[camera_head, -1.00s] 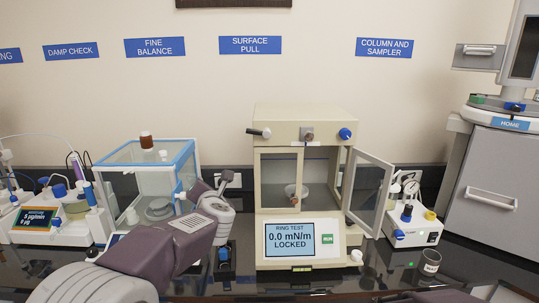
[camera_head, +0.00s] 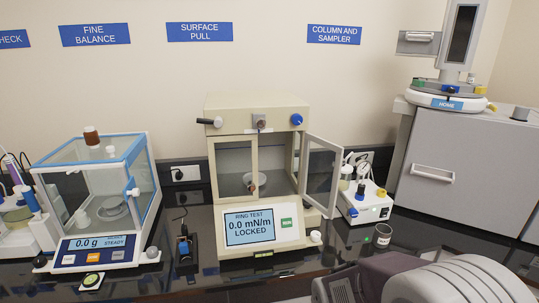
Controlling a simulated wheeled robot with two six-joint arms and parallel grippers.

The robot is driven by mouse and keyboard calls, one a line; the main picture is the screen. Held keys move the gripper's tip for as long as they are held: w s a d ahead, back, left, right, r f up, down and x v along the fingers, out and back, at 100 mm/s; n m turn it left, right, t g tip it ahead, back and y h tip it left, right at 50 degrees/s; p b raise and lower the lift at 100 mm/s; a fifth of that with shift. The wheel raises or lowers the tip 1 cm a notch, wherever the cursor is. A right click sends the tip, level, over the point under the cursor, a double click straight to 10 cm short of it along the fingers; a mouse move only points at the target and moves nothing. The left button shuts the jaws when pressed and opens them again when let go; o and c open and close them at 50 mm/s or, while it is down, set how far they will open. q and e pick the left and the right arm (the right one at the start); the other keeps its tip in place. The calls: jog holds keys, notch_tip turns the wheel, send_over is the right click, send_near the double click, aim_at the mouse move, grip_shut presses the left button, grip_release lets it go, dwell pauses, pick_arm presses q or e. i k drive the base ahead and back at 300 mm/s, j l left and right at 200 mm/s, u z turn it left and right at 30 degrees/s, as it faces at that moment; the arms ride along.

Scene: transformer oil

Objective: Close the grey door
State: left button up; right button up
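A grey-framed glass door (camera_head: 321,178) stands open at the right side of the cream SURFACE PULL instrument (camera_head: 255,112), swung outward from its front. A large grey cabinet (camera_head: 470,160) on the right has a flat grey front with a pale bar handle (camera_head: 432,175); that front looks shut.
The glass balance (camera_head: 100,190) stands on the left. The dark counter (camera_head: 300,262) is mostly clear along the front.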

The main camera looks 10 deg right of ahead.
aim_at(339, 163)
jog(key=l+u, duration=0.2)
jog(key=l, duration=0.25)
jog(key=i+l+u, duration=0.15)
jog(key=l, duration=0.35)
jog(key=l+u, duration=0.2)
jog(key=l, duration=0.25)
jog(key=k+l+u, duration=0.2)
jog(key=l, duration=0.3)
jog(key=l+u, duration=0.15)
jog(key=l, duration=0.35)
jog(key=l+u, duration=0.2)
jog(key=l, duration=0.25)
jog(key=k+l+u, duration=0.2)
jog(key=l, duration=0.25)
jog(key=k+l+u, duration=0.15)
jog(key=l, duration=0.3)
